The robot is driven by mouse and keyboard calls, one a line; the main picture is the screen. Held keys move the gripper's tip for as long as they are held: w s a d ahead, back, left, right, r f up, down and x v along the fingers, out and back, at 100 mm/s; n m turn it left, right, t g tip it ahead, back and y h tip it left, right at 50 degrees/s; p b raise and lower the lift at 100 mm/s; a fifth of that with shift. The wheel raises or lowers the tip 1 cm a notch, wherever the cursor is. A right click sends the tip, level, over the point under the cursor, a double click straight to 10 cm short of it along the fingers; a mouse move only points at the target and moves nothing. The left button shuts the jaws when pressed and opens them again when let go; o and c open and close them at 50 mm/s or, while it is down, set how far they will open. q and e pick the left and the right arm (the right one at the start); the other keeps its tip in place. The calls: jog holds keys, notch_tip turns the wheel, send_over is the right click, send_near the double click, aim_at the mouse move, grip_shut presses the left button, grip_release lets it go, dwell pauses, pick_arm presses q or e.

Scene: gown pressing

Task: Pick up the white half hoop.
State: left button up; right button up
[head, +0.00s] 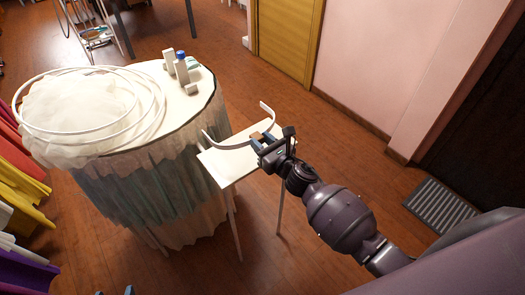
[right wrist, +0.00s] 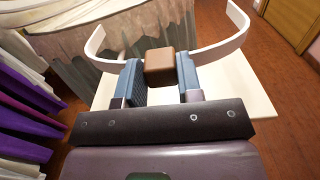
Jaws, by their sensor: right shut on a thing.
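The white half hoop (head: 225,147) is a curved band with a brown block (right wrist: 160,66) at its middle. My right gripper (head: 263,140) is shut on this block, and its two blue fingers press on either side in the right wrist view (right wrist: 160,80). The band (right wrist: 225,47) curves away from the gripper on both sides. It is over a small white stand (head: 222,171); I cannot tell whether it touches the top. Only two small tips of my left gripper (head: 114,292) show at the bottom edge of the head view, apart, with nothing seen between them.
A round table (head: 195,102) with a pleated skirt stands left of the stand. Coloured cloths (head: 20,185) are at far left.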

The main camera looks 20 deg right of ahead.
notch_tip(320, 180, up, 13)
jog(key=p, duration=0.4)
jog(key=shift+f, duration=0.15)
